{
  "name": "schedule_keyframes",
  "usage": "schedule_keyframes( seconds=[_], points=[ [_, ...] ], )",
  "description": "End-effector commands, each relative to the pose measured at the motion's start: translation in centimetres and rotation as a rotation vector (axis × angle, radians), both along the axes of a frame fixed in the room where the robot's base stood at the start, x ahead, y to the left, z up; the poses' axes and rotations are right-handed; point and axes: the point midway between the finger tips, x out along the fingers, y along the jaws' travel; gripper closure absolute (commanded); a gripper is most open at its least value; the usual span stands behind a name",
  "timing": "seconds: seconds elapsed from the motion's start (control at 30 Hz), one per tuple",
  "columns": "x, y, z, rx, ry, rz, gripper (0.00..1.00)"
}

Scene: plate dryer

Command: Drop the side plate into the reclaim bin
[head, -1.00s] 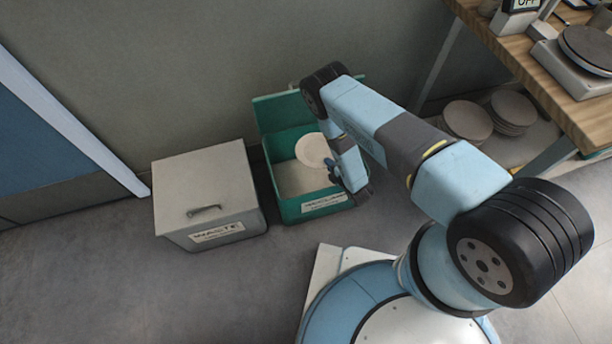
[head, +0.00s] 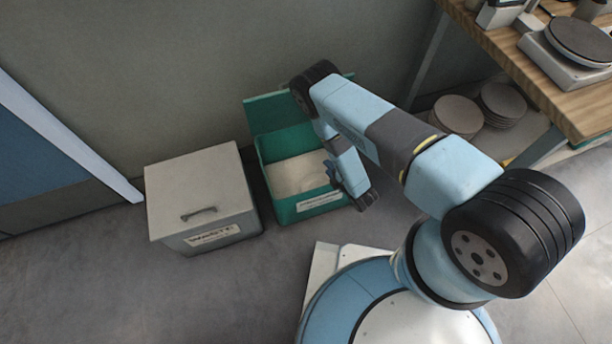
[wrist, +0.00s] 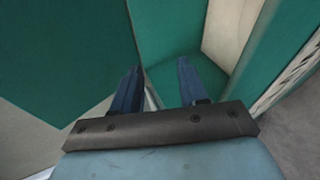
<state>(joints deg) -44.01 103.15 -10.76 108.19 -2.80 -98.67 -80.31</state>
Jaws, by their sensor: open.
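The side plate is a pale disc (head: 296,176), faintly outlined inside the open green reclaim bin (head: 310,207). It blends with the bin's pale bottom, so its exact edges are hard to tell. My gripper (head: 331,170) is over the right side of the bin, apart from the plate. In the wrist view my gripper (wrist: 160,68) has its two blue fingers spread with nothing between them. Green bin walls (wrist: 180,28) and part of a pale surface (wrist: 232,28) show beyond the fingers; I cannot tell there whether that surface is plate or bin bottom.
A closed grey waste bin (head: 200,185) with a handle stands left of the green bin. The green lid (head: 280,110) is raised against the wall. Several plates (head: 500,105) sit on a low shelf under the wooden bench (head: 520,65) at right.

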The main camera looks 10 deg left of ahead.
Motion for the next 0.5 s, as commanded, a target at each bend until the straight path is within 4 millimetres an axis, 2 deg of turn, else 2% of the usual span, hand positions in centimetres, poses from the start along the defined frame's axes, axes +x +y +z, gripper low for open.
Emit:
schedule_keyframes(
  seconds=[0.2,0.5],
  points=[
    [-3.0,-2.9,1.6,-0.002,0.002,0.000,0.57],
    [-5.4,-5.2,3.1,-0.001,0.000,0.001,0.57]
  ],
)
